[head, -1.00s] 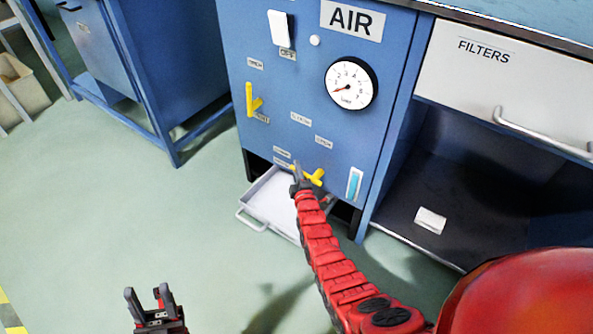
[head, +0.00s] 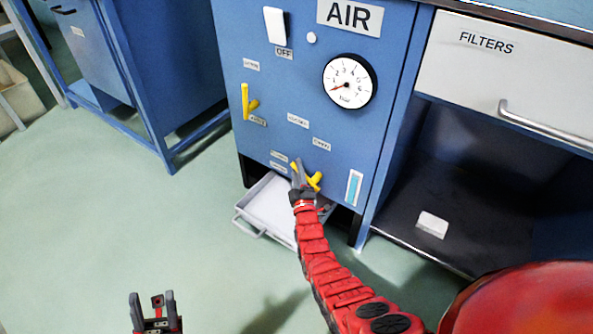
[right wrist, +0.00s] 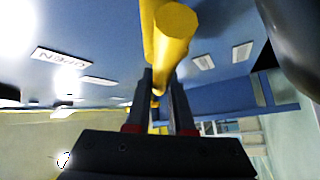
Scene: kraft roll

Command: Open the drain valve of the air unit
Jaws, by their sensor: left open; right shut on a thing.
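The blue air unit (head: 285,130) carries an AIR sign and two yellow valve handles. The lower yellow handle (head: 315,182) sits low on the panel, above a pale tray. My right gripper (head: 299,175) is shut on this handle; its fingers partly hide it in the head view. In the right wrist view the yellow handle (right wrist: 172,45) runs between the two fingers. The upper yellow handle (head: 246,103) stands upright at the panel's left, apart from my grippers. My left gripper (head: 153,302) is open and empty, low over the floor.
A pale tray (head: 240,221) juts out below the panel. A pressure gauge (head: 349,81) and a white switch (head: 275,26) marked OFF are above. A FILTERS drawer (head: 515,70) and an open shelf with a white block (head: 432,224) are at right. The left floor is clear.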

